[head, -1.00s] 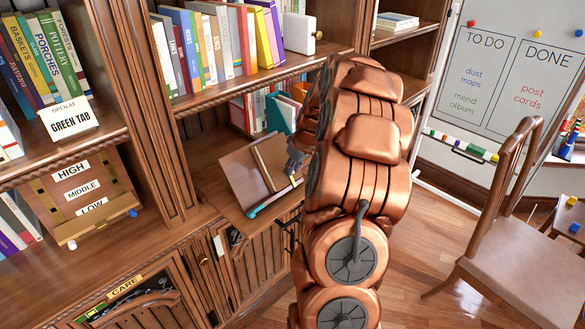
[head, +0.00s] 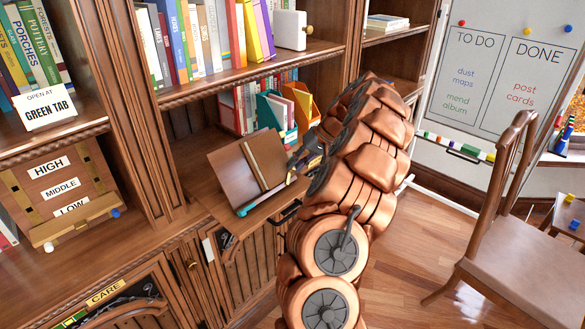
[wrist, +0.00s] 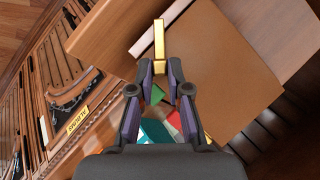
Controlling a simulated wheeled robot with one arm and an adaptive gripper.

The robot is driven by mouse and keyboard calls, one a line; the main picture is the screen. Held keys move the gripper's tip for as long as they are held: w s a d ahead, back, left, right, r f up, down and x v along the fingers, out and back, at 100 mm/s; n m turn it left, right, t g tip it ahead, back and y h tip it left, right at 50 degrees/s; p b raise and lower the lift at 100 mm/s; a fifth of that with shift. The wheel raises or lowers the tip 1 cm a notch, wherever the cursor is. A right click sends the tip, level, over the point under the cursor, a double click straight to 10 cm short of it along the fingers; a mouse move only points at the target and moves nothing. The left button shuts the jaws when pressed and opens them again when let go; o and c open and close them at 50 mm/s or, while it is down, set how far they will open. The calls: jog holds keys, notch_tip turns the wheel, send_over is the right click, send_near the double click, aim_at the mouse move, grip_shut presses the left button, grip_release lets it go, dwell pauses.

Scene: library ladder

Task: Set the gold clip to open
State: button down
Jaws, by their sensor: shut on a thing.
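The gold clip (wrist: 159,45) shows in the wrist view as a narrow upright gold bar with a wider gold foot, against a brown board or cover. My gripper (wrist: 161,70) is shut on the clip's foot, with one dark fingertip on each side. In the head view my gripper (head: 310,155) is at the right side of a tilted brown panel (head: 230,164) on the desk shelf. The clip cannot be made out clearly there; my gripper and arm may cover it.
Teal and orange holders (head: 271,112) stand behind the panel.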

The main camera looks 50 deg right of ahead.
aim_at(296, 178)
jog(key=f+m+y, duration=0.1)
jog(key=m, duration=0.1)
jog(key=s+d+f+m+t+b, duration=0.1)
jog(key=shift+s+d+m+t+y, duration=0.1)
jog(key=shift+d+m+t+y, duration=0.1)
jog(key=shift+m+t+y, duration=0.15)
jog(key=shift+s+d+f+m+t+y, duration=0.1)
jog(key=shift+s+f+m+t+y, duration=0.2)
jog(key=shift+m, duration=0.4)
jog(key=shift+s+d+f+m+t+y, duration=0.15)
jog(key=shift+f+m+t, duration=0.2)
jog(key=shift+m, duration=0.4)
jog(key=shift+s+a+f+m+t+y, duration=0.1)
jog(key=shift+s+f+m+t, duration=0.1)
jog(key=shift+m+t, duration=0.35)
jog(key=shift+m, duration=0.25)
jog(key=c, duration=1.1)
grip_release()
jog(key=shift+v, duration=6.05)
jog(key=shift+w+d, duration=0.1)
